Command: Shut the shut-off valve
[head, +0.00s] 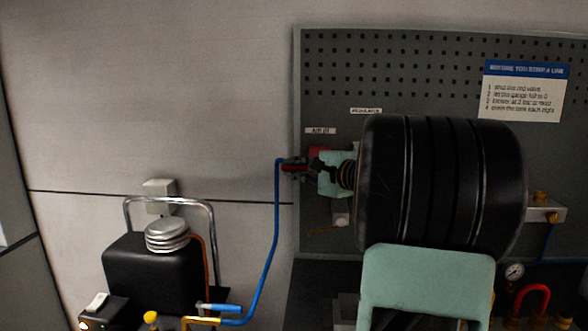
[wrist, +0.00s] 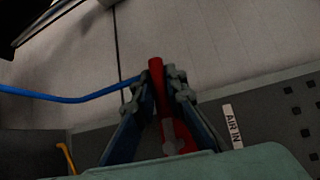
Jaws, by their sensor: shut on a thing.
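The shut-off valve has a red lever (wrist: 156,72), which stands between the two fingers of my gripper (wrist: 160,88) in the wrist view. The fingers are shut on the lever, and its tip sticks out past them. A red valve body part (wrist: 178,137) with a grey spot shows lower, between the fingers. In the head view my gripper (head: 308,167) reaches the valve at the left edge of the panel, below the "AIR IN" label (head: 320,131). My arm hides part of the valve there. The lever's angle to the pipe cannot be told.
A blue hose (head: 276,220) runs from the valve area down to a black compressor (head: 155,270) with a chrome handle. A perforated panel (head: 420,70) carries an instruction sign (head: 525,90). A gauge (head: 514,272) and a red curved part (head: 533,293) are lower right.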

